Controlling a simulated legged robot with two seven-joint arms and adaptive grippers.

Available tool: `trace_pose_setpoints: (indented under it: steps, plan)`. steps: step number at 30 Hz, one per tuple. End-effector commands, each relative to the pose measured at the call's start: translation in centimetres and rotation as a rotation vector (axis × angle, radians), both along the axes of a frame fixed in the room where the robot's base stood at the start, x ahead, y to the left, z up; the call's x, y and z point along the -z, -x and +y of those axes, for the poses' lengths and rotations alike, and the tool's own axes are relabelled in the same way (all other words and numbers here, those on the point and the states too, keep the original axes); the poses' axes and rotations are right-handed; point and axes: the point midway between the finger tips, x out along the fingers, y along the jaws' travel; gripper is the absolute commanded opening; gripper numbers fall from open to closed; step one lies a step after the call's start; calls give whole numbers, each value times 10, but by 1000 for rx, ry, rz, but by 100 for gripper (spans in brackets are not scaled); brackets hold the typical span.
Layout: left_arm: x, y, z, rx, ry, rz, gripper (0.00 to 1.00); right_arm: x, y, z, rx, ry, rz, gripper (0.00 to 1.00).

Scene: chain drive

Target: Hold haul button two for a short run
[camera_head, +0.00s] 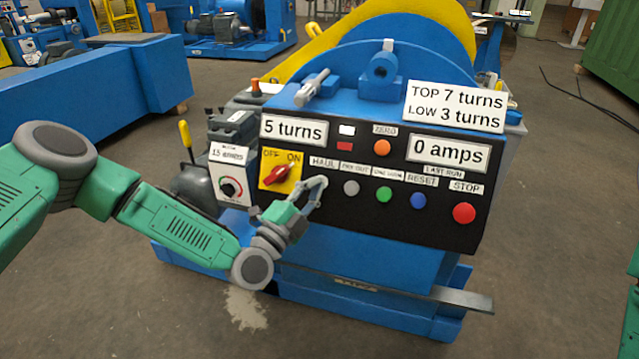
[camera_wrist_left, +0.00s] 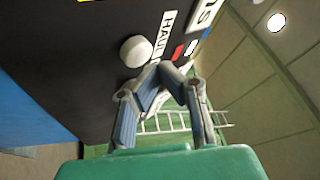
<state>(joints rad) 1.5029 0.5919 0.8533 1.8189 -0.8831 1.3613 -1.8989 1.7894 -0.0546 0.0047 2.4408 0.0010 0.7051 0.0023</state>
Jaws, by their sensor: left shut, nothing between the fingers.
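The black control panel (camera_head: 430,227) is on the front of a blue machine. My left gripper (camera_head: 316,183) is shut and empty, with its fingertips at the panel just below the HAUL label (camera_head: 323,163). It hides the button there in the head view. In the left wrist view, a round white button (camera_wrist_left: 137,51) sits beside the HAUL lettering (camera_wrist_left: 165,33), close to the shut fingertips (camera_wrist_left: 160,68). I cannot tell whether they touch it. The displays read 5 turns (camera_head: 293,130) and 0 amps (camera_head: 448,152). My right gripper is not in view.
A grey button (camera_head: 351,188), green button (camera_head: 384,195), blue button (camera_head: 418,200) and red STOP button (camera_head: 464,213) continue to the right. The red OFF/ON switch (camera_head: 281,174) is left of my gripper. A sign (camera_head: 455,106) gives top 7 turns, low 3 turns.

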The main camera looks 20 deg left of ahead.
Motion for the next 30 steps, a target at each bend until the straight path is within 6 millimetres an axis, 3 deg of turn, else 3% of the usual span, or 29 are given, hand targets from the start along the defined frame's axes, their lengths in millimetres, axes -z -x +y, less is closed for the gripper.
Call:
trace_pose_setpoints:
  steps: [30]
  plan:
    - [4,-10,-1,0,0,0,0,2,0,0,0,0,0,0]
